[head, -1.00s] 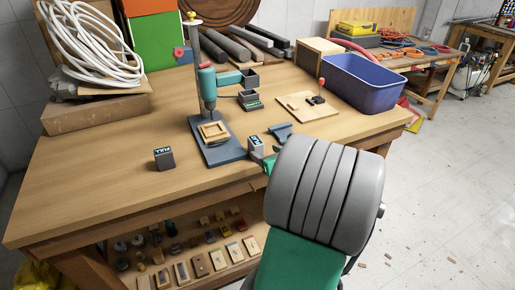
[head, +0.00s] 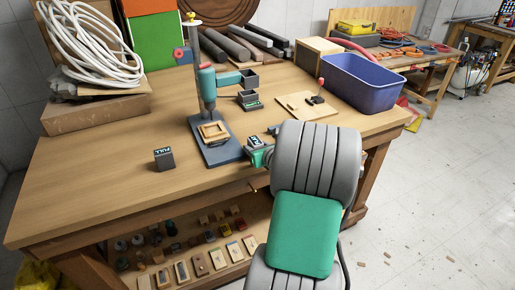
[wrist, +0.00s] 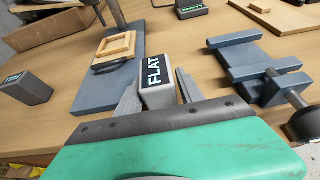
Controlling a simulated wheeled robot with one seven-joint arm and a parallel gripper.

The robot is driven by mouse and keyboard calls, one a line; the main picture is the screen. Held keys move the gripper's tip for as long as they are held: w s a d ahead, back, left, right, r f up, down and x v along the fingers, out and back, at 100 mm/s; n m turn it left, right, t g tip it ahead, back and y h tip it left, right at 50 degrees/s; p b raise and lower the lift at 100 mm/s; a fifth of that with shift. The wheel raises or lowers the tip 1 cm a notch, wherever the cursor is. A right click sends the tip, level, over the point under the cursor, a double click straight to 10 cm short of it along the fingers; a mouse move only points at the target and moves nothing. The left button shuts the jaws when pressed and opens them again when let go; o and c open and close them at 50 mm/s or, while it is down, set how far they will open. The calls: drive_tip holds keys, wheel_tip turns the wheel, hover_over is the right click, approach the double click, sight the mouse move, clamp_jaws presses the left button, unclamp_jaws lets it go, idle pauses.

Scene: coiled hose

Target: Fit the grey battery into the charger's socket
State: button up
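A light grey block labelled FLAT (wrist: 158,94), apparently the grey battery, stands upright near the bench's front edge; the head view shows its label (head: 255,142). My gripper (wrist: 160,92) has one finger on either side of it. The left finger looks close against it; a thin gap seems to show at the right finger. Its lower part is hidden behind my palm. A darker block labelled FULL (head: 164,159) stands apart to the left. An open-topped dark box with a green label (head: 250,101), perhaps the charger, stands further back; its label reads EMPTY in the wrist view (wrist: 192,8).
A teal press stands on a blue-grey plate (head: 222,154) with a wooden frame (head: 213,131) on it, left of my gripper. A blue-grey vice (wrist: 262,68) is close on the right. A blue bin (head: 362,84) stands at the right. The bench's left front is clear.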

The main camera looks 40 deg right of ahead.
clamp_jaws()
drive_tip(key=shift+r, duration=0.1)
idle(0.5)
